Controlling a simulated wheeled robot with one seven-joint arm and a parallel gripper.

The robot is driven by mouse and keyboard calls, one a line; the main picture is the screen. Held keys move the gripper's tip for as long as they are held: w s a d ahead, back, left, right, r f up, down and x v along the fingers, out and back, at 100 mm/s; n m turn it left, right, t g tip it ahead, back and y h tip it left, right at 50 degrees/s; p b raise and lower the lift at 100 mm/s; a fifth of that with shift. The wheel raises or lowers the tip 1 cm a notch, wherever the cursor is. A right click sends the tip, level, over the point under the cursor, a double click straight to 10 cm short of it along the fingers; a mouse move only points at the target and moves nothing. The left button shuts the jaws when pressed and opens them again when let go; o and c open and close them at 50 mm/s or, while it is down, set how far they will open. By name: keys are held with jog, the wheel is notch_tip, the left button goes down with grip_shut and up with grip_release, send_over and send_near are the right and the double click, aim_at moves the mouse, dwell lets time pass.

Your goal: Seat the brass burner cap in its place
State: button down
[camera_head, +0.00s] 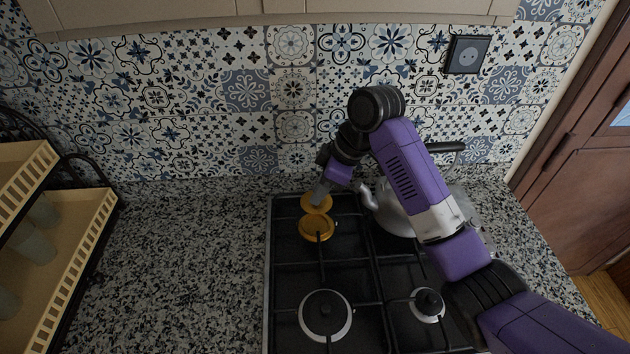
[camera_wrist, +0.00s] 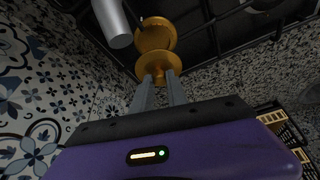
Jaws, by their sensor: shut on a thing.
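The brass burner cap (camera_head: 312,201) is a round golden disc at the back left of the hob. My gripper (camera_head: 322,190) is shut on it, and the wrist view shows the cap (camera_wrist: 160,60) at the fingertips (camera_wrist: 160,84). A brass burner seat (camera_head: 314,230) lies just in front of the cap in the head view. The seat also shows beyond the cap in the wrist view (camera_wrist: 154,35), partly hidden by it. The cap appears apart from the seat and off to its back side; the exact height gap is hard to tell.
A grey kettle (camera_head: 398,216) stands close on the right, its spout (camera_head: 368,195) near my gripper; a grey cylinder (camera_wrist: 113,24), likely that spout, is close in the wrist view. Black grates (camera_head: 352,262) cross the hob. The tiled wall (camera_head: 222,120) is behind; granite counter (camera_head: 180,250) is clear.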

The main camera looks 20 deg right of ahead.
aim_at(323, 202)
jog(key=shift+f+b, duration=1.9)
jog(key=shift+f, duration=0.8)
jog(key=shift+f+p, duration=0.3)
jog(key=shift+f, duration=1)
dwell(1.2)
jog(key=c, duration=0.8)
grip_release()
jog(key=shift+c, duration=0.2)
jog(key=shift+r+p, duration=3.15)
jog(key=shift+r, duration=0.4)
